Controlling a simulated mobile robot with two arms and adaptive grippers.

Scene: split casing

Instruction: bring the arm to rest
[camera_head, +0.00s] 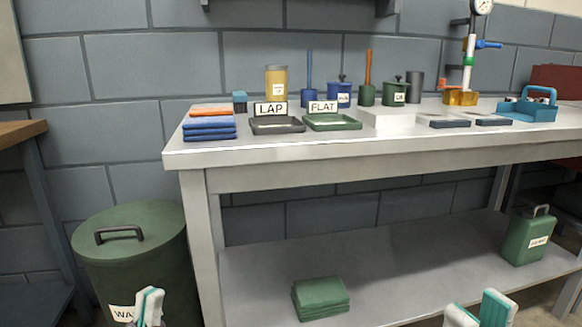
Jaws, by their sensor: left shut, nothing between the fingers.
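My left gripper (148,304) shows at the bottom left, in front of the green waste bin (140,240). Its pale, teal-edged fingertips are close together, and nothing shows between them. My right gripper (479,310) shows at the bottom right, in front of the bench's lower shelf. Its two fingertips stand apart with a gap between them, and nothing shows in the gap. Only the fingertips of both grippers are in view; the arms are below the picture's edge.
A pale workbench (300,153) holds a LAP tray (277,126), a FLAT tray (332,123), folded cloths (209,128), pots and a gauge stand (467,60). Its lower shelf (400,265) bears a green folded stack (320,297) and a green can (528,238). A wooden-topped table (20,132) stands left.

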